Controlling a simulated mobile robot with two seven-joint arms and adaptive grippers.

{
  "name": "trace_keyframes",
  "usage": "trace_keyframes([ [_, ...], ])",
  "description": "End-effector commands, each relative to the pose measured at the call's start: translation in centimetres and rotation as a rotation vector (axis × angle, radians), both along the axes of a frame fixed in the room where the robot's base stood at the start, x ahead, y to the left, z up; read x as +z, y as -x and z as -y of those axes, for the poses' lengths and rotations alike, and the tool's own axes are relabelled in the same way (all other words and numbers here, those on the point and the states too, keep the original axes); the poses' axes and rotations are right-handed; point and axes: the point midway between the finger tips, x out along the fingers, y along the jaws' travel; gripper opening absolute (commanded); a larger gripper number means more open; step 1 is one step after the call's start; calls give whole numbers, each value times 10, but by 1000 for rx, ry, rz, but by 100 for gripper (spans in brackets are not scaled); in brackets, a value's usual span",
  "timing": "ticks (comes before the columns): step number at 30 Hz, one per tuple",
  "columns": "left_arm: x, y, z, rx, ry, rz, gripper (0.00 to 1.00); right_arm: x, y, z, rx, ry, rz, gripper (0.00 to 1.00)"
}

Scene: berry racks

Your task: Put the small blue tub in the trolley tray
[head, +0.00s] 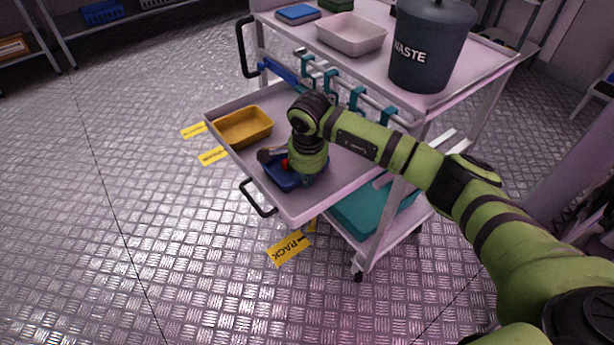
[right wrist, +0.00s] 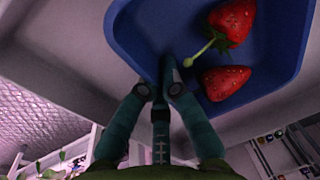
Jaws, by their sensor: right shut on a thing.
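The small blue tub (head: 283,179) is over the trolley tray (head: 235,165), in its front part; I cannot tell whether it touches the tray floor. It also shows in the right wrist view (right wrist: 130,38), with two red strawberries (right wrist: 232,20) in it. My right gripper (head: 307,180) comes down over the tub's right side. In the right wrist view my right gripper (right wrist: 167,82) is shut on the tub's near wall. My left gripper is not in view.
A yellow tub (head: 243,127) stands in the tray's left part. The trolley's top shelf holds a dark waste bin (head: 430,50) and a pale tray (head: 351,35). Teal hooks (head: 331,80) line the rail behind the tray. Open metal floor (head: 110,200) lies to the left.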

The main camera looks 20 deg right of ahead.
Motion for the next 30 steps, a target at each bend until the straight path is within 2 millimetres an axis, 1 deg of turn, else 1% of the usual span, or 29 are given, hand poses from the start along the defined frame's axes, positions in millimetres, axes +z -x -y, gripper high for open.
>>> trace_keyframes([
  [1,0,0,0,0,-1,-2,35,-1,0,0,0,0,1,0],
  [2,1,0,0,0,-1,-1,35,-1,0,0,0,0,0,9],
  [3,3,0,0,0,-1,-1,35,-1,0,0,0,0,0,25],
  [4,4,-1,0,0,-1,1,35,-1,0,0,0,0,0,29],
  [13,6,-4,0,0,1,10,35,-1,0,0,0,0,-1,29],
  [17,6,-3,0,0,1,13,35,2,0,0,0,-1,-1,29],
  [21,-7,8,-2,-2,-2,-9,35,27,2,0,1,0,4,29],
  [28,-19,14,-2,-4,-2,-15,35,79,9,-1,1,1,6,29],
  [30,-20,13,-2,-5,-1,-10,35,92,11,-1,-1,-1,4,29],
])
